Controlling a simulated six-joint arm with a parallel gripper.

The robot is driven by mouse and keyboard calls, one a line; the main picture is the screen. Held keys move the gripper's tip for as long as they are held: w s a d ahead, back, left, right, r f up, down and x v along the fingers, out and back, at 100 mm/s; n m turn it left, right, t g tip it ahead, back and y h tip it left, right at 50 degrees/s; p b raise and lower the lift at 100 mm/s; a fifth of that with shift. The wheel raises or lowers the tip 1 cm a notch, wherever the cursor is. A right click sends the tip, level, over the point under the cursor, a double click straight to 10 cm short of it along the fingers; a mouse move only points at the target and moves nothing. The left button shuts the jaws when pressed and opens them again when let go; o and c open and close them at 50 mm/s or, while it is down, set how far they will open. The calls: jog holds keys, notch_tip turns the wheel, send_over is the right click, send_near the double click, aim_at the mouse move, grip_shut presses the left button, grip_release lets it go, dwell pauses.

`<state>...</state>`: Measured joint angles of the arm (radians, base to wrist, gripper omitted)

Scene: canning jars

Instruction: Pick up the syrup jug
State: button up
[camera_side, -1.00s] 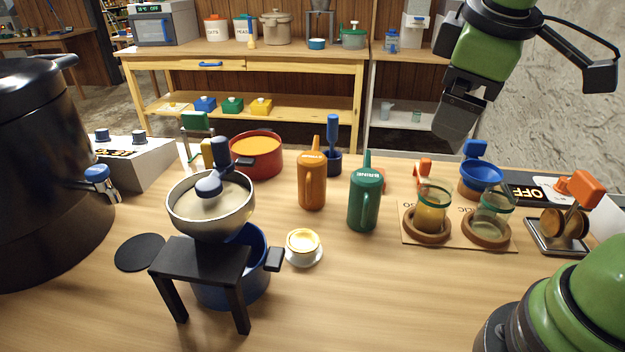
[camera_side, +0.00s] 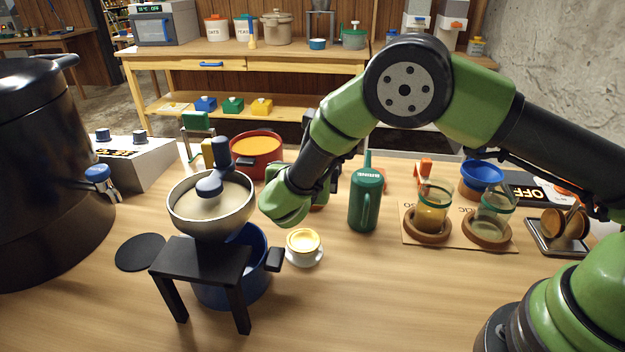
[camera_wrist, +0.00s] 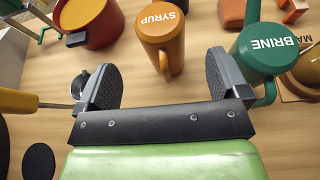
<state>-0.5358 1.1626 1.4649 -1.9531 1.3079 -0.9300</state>
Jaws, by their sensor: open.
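The syrup jug (camera_wrist: 152,37) is orange, with "SYRUP" in white on its top. In the wrist view it stands at the top centre, its handle pointing toward my gripper. My gripper (camera_wrist: 163,68) is open, one finger on each side of the handle's line, with the jug's body beyond the fingertips. I see nothing held. I cannot tell how high the fingers are against the handle. In the side view my arm hides nearly all of the jug and my fingers.
The green brine jug (camera_side: 364,200) stands close on the right, near my right finger in the wrist view. A red pot (camera_side: 262,146) is behind on the left.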

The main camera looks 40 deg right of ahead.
notch_tip(320, 180, down, 5)
jog(key=shift+f, duration=0.1)
jog(key=x, duration=0.5)
jog(key=shift+f, duration=0.15)
jog(key=c, duration=1.1)
